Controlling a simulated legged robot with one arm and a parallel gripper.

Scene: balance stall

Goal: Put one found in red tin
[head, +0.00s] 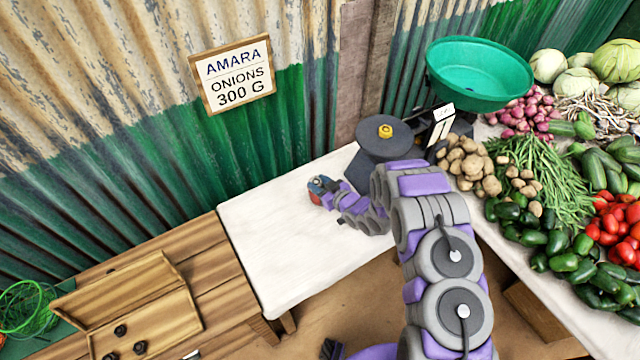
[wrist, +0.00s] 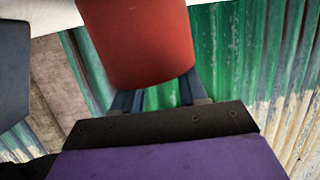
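The red tin (wrist: 140,45) fills the upper middle of the wrist view. In the head view only a small red part (head: 315,198) shows over the white tabletop (head: 265,240). My gripper (head: 319,186) is at the tin, with its fingers (wrist: 158,98) on either side. It appears shut on the tin, but the tin hides the fingertips. I cannot tell whether the tin touches the table, and its inside is hidden.
A sign (head: 232,74) on the corrugated wall reads "AMARA ONIONS 300 G". An open wooden box (head: 175,316) with dark knobs (head: 120,330) is at lower left. Red onions (head: 530,110), potatoes (head: 470,165) and other vegetables crowd the right. The white tabletop's left part is clear.

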